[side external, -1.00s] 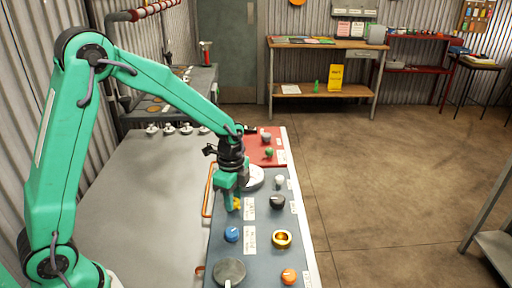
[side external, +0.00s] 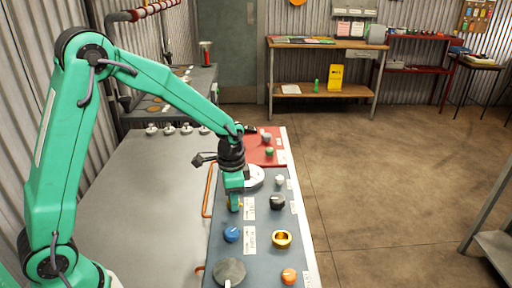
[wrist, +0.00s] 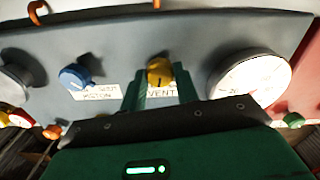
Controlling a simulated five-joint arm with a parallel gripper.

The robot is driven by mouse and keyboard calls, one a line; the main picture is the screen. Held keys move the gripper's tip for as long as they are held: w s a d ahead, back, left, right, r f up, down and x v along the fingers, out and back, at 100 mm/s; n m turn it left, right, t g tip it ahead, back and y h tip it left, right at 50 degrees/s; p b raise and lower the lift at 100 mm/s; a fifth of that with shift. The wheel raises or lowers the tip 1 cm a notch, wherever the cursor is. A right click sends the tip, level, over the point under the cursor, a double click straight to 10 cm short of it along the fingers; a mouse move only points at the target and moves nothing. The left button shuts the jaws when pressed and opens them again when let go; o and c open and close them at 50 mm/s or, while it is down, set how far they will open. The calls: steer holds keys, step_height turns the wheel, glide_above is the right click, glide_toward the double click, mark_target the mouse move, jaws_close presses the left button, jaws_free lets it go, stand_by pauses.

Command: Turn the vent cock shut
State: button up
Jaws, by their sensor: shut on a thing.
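The vent cock is a small yellow knob (wrist: 159,70) on the grey panel, above a white label reading VENT (wrist: 162,92) in the wrist view. A short dark mark on its face points down towards the label. My gripper (wrist: 160,82) is shut on the knob, with one green finger at each side. In the side external view my gripper (side external: 235,205) points down at the panel and hides nearly all of the yellow knob.
A blue knob (side external: 232,234) and a white dial gauge (side external: 254,177) flank the vent cock. A black knob (side external: 277,202), a brass ring-shaped fitting (side external: 282,239) and an orange knob (side external: 289,276) stand nearby. An orange rail (side external: 207,196) runs along the panel's left edge.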

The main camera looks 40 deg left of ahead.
steer(key=n, duration=0.5)
steer(key=shift+r+n, duration=0.15)
steer(key=shift+n, duration=0.15)
steer(key=n, duration=0.5)
stand_by(0.4)
steer(key=o, duration=1)
steer(key=shift+c, duration=0.2)
steer(key=shift+r, duration=3.85)
steer(key=shift+r, duration=0.15)
